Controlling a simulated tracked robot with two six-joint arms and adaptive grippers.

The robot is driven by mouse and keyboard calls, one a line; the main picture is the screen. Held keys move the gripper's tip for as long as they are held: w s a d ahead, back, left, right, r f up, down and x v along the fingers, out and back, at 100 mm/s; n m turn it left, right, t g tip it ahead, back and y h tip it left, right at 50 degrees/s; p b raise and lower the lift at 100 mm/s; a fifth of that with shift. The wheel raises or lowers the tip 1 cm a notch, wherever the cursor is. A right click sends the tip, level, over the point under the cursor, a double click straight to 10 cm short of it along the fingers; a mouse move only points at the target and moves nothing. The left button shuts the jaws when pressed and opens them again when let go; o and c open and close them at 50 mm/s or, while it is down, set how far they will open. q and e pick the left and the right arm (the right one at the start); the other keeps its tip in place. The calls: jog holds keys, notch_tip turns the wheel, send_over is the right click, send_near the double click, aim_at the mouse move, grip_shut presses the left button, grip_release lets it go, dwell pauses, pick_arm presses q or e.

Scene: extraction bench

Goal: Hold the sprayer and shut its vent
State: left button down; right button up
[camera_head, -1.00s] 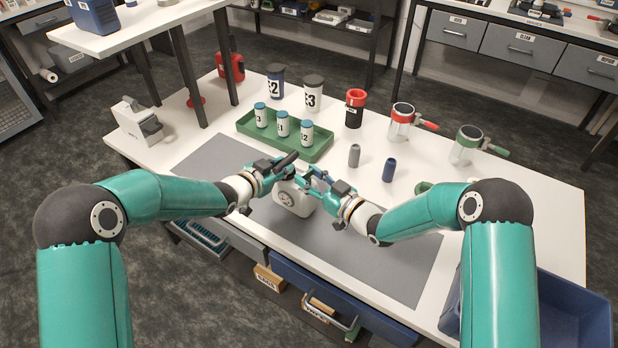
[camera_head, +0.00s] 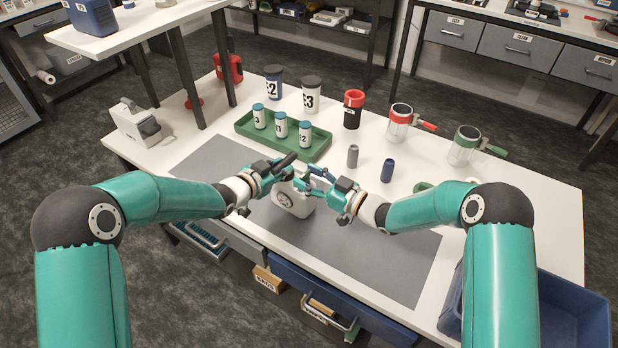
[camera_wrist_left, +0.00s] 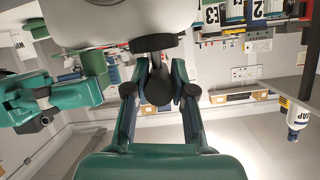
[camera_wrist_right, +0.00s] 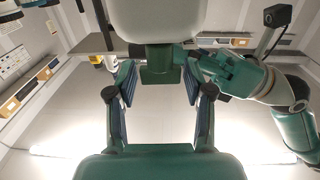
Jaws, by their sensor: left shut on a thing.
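The sprayer (camera_head: 294,200) has a white body with a dark round mark on its front, and it is at the grey mat in the head view. My left gripper (camera_head: 287,172) is shut on a dark part of its top, which the left wrist view shows between the fingers (camera_wrist_left: 158,85). My right gripper (camera_head: 318,180) is at the sprayer's right side. In the right wrist view its fingers (camera_wrist_right: 160,80) are spread, with a green part (camera_wrist_right: 160,65) below the white body between them. I cannot tell whether they touch it. The vent is not clearly visible.
A green tray (camera_head: 318,148) with several labelled bottles stands behind the sprayer. A grey cylinder (camera_head: 352,157) and a blue cylinder (camera_head: 388,170) stand to the right. A blue bin (camera_head: 575,290) is at the front right. The mat (camera_head: 390,262) is clear at front right.

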jog(key=v, duration=1.2)
jog(key=shift+w, duration=0.1)
pick_arm(q)
jog(key=c, duration=0.9)
grip_release()
